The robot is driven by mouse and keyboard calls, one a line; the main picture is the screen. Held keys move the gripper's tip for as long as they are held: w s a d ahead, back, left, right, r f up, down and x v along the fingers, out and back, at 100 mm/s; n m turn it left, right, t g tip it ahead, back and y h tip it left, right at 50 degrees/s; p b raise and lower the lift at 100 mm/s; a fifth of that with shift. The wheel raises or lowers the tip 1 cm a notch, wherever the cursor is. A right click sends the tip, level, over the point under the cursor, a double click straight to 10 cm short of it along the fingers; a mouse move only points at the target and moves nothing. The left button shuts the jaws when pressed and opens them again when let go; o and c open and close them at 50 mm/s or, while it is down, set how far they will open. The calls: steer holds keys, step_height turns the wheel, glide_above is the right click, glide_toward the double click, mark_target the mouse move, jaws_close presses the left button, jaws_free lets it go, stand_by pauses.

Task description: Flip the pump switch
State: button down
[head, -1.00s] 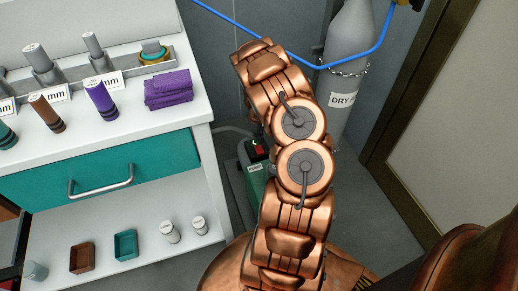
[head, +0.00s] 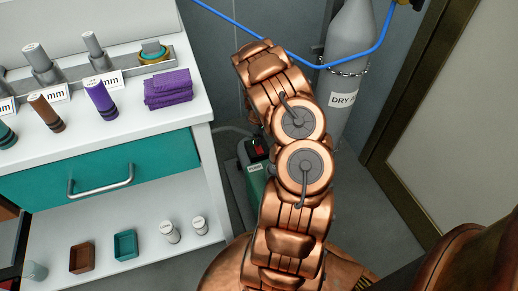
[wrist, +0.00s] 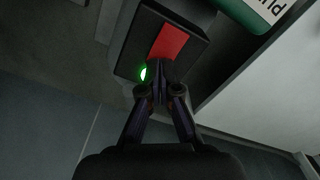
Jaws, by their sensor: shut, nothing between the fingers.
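The pump switch is a red rocker (wrist: 169,43) on a black box (wrist: 133,57) in the wrist view. A small green light (wrist: 143,73) glows on the box beside the rocker's near end. My gripper (wrist: 158,72) is shut with nothing in it, its fingertips at that near end of the rocker; whether they touch it I cannot tell. In the head view the red rocker (head: 259,149) shows on top of the green pump (head: 256,180), partly hidden behind my arm. My gripper is hidden there.
A white bench (head: 100,150) with a teal drawer stands left of the pump. A grey gas cylinder (head: 350,75) with a chain and blue hose stands at the back right. A door frame (head: 400,120) is at right.

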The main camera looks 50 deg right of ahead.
steer(key=shift+f, duration=0.8)
stand_by(0.4)
steer(key=shift+r, duration=0.1)
steer(key=shift+r+p, duration=1.65)
steer(key=shift+r, duration=1.8)
